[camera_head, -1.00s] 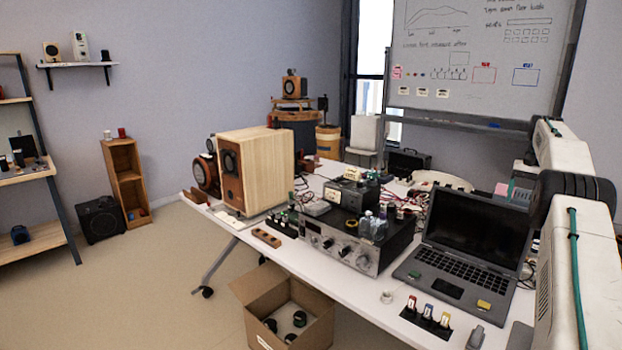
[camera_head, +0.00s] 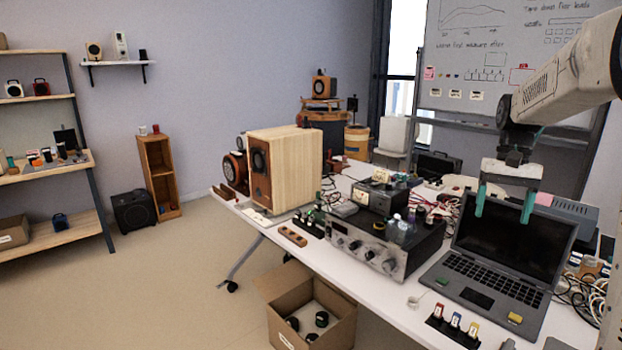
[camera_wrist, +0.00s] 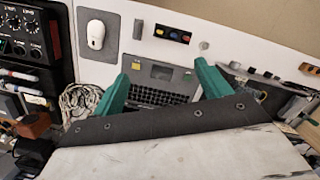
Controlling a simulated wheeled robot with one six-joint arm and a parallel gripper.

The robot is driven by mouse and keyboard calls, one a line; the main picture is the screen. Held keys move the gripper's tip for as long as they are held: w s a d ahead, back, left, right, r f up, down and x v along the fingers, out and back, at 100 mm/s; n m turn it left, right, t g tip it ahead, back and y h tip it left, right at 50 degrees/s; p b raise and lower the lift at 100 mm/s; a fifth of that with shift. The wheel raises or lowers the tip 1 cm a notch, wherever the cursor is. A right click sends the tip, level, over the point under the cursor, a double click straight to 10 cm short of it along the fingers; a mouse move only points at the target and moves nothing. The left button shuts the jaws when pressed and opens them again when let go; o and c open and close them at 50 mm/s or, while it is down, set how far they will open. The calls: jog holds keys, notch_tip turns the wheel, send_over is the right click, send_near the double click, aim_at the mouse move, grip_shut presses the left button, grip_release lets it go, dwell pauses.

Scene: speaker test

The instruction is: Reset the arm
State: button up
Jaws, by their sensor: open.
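My gripper (camera_head: 503,209) is in the right of the head view, raised in front of the laptop (camera_head: 481,298) screen as seen there. Its two teal fingers are spread apart with nothing between them. In the wrist view my gripper (camera_wrist: 165,80) shows both teal fingers apart, with the laptop's keyboard (camera_wrist: 157,95) visible below and between them. My white arm reaches in from the upper right of the head view.
A white table (camera_head: 395,318) holds a wooden speaker (camera_head: 295,165), an amplifier (camera_head: 370,250) and small coloured tabs (camera_head: 455,320). A cardboard box (camera_head: 330,325) stands on the floor in front. A whiteboard (camera_head: 480,60) stands behind. A white mouse (camera_wrist: 96,35) lies on a grey pad.

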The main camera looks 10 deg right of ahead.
jog(key=s+a+f+n+t, duration=0.1)
jog(key=s+a+n, duration=0.2)
jog(key=s+a, duration=0.9)
jog(key=s+a+f+n+t+h, duration=0.1)
jog(key=s+a+n+t, duration=0.1)
jog(key=s+a, duration=1)
jog(key=shift+s+a+n, duration=0.4)
jog(key=shift+s+n, duration=0.2)
jog(key=shift+s, duration=1.2)
